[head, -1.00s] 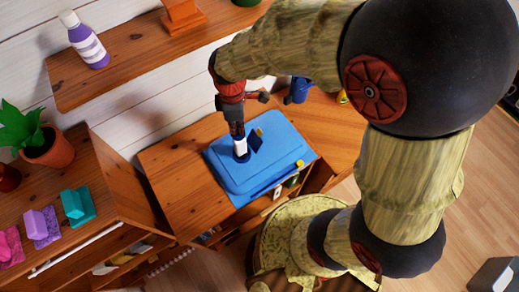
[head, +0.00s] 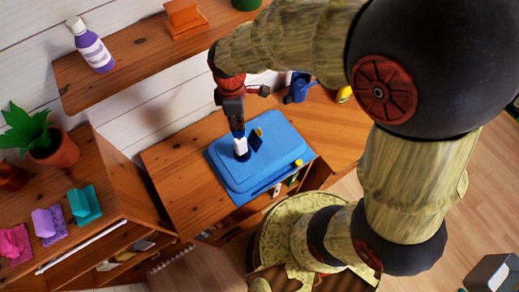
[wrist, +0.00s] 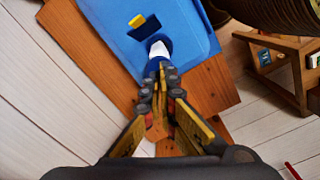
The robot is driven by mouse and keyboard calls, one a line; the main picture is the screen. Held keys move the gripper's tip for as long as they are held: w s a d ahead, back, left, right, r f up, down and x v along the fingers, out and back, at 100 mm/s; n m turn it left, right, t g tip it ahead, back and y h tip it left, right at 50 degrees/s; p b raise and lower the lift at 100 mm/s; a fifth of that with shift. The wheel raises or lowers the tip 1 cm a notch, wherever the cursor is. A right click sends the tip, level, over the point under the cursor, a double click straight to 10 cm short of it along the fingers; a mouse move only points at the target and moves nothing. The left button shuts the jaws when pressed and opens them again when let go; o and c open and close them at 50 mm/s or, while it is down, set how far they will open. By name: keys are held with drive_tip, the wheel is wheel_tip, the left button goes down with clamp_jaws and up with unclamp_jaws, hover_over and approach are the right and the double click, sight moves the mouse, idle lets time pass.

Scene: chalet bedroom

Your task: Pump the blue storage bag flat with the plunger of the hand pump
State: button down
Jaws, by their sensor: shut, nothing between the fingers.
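The blue storage bag (head: 275,168) lies on the wooden cabinet top in the head view, looking like a thick slab with a raised middle. It also shows in the wrist view (wrist: 190,25). The hand pump (head: 241,147) stands on it, with a white part and a blue part above. The pump's white part also shows in the wrist view (wrist: 158,49), beyond my fingertips. My gripper (head: 237,125) is shut and empty, pointing down right over the pump's top. Its fingertips (wrist: 162,70) partly hide the pump, and I cannot tell whether they touch it.
A dark blue flap with a yellow tip (head: 257,141) stands beside the pump. A blue watering can (head: 299,88) is behind right. A potted plant (head: 52,148) stands on the left cabinet.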

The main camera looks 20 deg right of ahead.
sight(239, 131)
drive_tip(key=shift+f, duration=0.5)
idle(1.6)
drive_tip(key=shift+f, duration=0.1)
drive_tip(key=shift+f+b, duration=1.7)
drive_tip(key=shift+f, duration=0.7)
drive_tip(key=shift+r+p, duration=1.8)
drive_tip(key=shift+r, duration=0.7)
drive_tip(key=shift+r+p, duration=2.2)
drive_tip(key=shift+r, duration=0.85)
